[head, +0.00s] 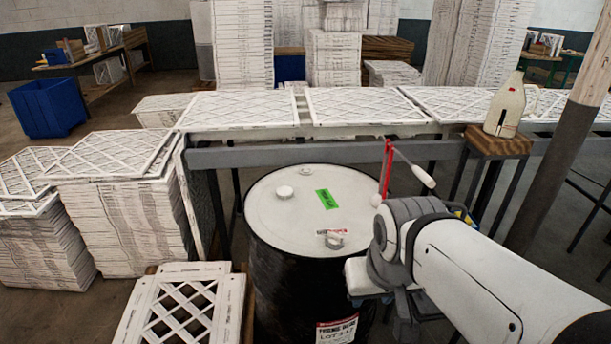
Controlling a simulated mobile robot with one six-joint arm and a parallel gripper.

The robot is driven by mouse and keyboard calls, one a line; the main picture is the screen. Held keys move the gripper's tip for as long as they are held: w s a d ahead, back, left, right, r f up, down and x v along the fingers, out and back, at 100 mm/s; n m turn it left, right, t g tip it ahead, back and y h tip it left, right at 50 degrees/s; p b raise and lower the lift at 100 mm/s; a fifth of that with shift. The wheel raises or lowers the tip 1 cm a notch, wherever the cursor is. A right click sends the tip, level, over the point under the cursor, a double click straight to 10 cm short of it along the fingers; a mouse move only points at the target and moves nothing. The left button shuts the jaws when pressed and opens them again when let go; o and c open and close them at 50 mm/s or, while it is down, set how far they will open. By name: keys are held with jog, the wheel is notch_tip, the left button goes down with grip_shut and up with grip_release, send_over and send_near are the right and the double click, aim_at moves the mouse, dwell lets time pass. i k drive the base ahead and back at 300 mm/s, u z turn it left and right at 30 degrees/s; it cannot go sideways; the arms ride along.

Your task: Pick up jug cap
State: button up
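A cream-coloured jug (506,106) stands upright on a small wooden-topped stand at the right. Its narrow top end shows, but I cannot tell whether a cap is on it. A small round white cap (285,192) lies on the white lid of a black drum, towards the back. A second small round cap-like piece (334,241) is near the drum's front right, beside a small label. I cannot tell which of these is the jug cap. My arm reaches in from the lower right, and its wrist end is beside the drum's right edge. My gripper's fingertips cannot be made out.
The black drum (290,270) has a green sticker (327,199) on its lid. A thin red upright piece (387,170) stands behind my wrist. A grey-framed table (330,154) with white lattice filters runs behind the drum. Filter stacks (120,220) crowd the left, and a post (555,170) stands right.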

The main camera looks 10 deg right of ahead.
aim_at(283, 193)
jog(key=u, duration=0.05)
jog(key=i, duration=1)
jog(key=z, duration=0.05)
